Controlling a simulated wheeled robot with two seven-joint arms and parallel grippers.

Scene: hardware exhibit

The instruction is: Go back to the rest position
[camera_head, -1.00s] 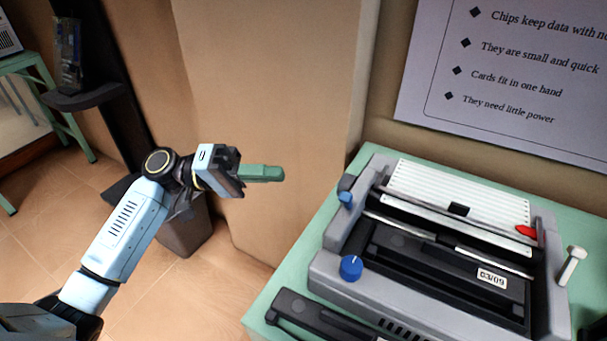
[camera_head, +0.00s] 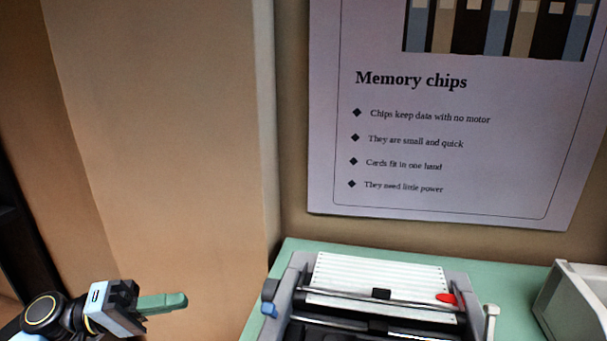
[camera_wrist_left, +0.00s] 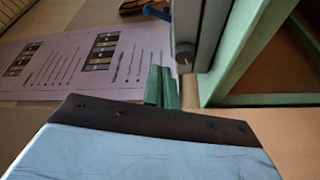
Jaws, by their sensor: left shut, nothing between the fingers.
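My left gripper (camera_head: 162,302) shows at the lower left of the head view, its green fingers together and empty, pointing right. It is to the left of the green table and apart from it. In the left wrist view the same green fingers (camera_wrist_left: 162,88) are closed side by side with nothing between them. My right gripper is in neither view.
A pale bin (camera_head: 580,300) sits at the table's right. A "Memory chips" poster (camera_head: 440,150) hangs behind. A wall pillar (camera_head: 160,130) stands at the left.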

